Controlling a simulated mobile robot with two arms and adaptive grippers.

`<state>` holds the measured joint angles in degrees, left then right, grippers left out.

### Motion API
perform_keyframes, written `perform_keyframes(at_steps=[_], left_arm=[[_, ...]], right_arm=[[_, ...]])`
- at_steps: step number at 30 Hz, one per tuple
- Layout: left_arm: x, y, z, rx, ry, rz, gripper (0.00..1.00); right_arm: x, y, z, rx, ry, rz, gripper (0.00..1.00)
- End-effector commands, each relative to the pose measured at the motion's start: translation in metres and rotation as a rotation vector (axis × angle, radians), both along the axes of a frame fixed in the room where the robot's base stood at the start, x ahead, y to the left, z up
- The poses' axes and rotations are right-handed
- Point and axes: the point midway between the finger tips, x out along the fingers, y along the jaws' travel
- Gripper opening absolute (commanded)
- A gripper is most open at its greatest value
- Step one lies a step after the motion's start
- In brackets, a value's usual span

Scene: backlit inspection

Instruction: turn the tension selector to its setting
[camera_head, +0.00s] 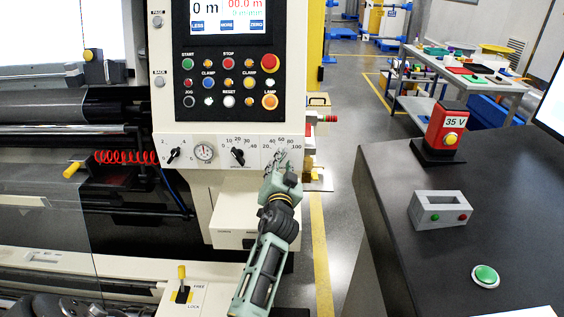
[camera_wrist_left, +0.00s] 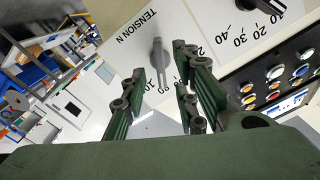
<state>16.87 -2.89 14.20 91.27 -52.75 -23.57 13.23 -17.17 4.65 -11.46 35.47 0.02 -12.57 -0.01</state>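The tension selector (camera_wrist_left: 158,60) is a slim grey knob on a white panel marked "TENSION N" in the left wrist view. It lies ahead of and between the fingers of my left gripper (camera_wrist_left: 160,88), which is open, with gaps visible on both sides. I cannot tell how deep the knob sits between the fingertips. In the head view my left gripper (camera_head: 283,162) is at the 20–100 dial at the panel's right end and mostly hides the knob. The knob's exact setting cannot be read. My right gripper is not in view.
Left of it on the panel (camera_head: 215,142) are a black knob (camera_head: 238,155), a gauge (camera_head: 204,152) and another black knob (camera_head: 173,155). Buttons and a screen (camera_head: 228,16) are above. A dark desk (camera_head: 415,215) stands right, with a floor gap between.

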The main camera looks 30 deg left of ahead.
Motion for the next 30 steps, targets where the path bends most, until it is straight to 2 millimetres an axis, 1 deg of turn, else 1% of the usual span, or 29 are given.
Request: perform_keyframes(at_steps=[1, 6, 10, 15, 27, 30], left_arm=[[-0.008, -0.005, -0.001, -0.002, 0.001, 0.0, 0.27], [-0.031, -0.019, -0.001, -0.001, 0.001, -0.002, 0.27], [-0.042, -0.026, 0.0, 0.001, 0.001, -0.001, 0.27], [-0.046, -0.028, 0.0, 0.001, 0.001, 0.0, 0.27], [-0.046, -0.028, 0.0, 0.001, 0.0, -0.001, 0.27], [-0.052, -0.027, -0.005, -0.011, 0.014, 0.004, 0.27]], right_arm=[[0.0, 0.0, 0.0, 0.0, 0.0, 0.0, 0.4], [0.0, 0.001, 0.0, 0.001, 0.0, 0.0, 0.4], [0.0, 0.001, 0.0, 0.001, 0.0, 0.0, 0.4], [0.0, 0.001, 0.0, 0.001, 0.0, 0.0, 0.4], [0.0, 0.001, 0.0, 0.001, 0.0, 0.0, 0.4], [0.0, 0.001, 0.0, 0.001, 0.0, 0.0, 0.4]])
